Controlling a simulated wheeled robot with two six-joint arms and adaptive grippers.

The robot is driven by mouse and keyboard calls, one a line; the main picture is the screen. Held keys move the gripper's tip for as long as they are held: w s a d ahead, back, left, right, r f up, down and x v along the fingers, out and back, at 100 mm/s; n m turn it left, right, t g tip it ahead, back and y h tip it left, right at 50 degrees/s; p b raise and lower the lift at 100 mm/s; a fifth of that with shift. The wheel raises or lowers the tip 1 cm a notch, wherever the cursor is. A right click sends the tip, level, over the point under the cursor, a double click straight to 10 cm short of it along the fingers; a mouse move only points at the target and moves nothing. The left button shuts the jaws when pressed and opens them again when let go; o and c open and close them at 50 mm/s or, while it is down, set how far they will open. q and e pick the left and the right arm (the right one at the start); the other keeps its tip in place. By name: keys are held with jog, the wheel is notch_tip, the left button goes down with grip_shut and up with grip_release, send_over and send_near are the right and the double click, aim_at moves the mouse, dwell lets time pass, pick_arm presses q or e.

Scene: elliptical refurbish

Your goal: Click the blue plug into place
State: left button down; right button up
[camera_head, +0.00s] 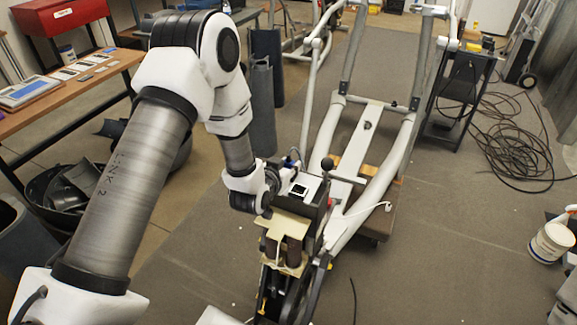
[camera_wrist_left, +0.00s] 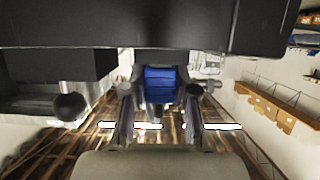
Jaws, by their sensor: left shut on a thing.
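The blue plug (camera_wrist_left: 160,84) shows in the left wrist view, between the two fingers of my left gripper (camera_wrist_left: 159,100). The gripper is shut on it. In the head view my left gripper (camera_head: 284,172) is at the dark box-like housing (camera_head: 314,212) on the elliptical's frame. The plug is too small and too covered there to make out clearly. The socket is not clearly visible, so I cannot tell whether the plug touches it. My right gripper is not in view.
The elliptical's pale frame (camera_head: 345,160) rises behind the housing, with a black ball knob (camera_head: 327,164) close by. A workbench (camera_head: 60,105) stands at the left. Black cable (camera_head: 515,140) lies coiled on the floor at the right, near a white bucket (camera_head: 549,243).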

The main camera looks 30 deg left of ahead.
pick_arm(q)
jog(key=shift+s+f, duration=0.1)
jog(key=shift+f, duration=0.05)
jog(key=c, duration=0.8)
grip_release()
jog(key=shift+f, duration=0.15)
jog(key=shift+f, duration=0.1)
jog(key=shift+d, duration=0.1)
jog(key=v, duration=1.2)
jog(key=shift+w+r, duration=0.2)
jog(key=shift+r, duration=0.15)
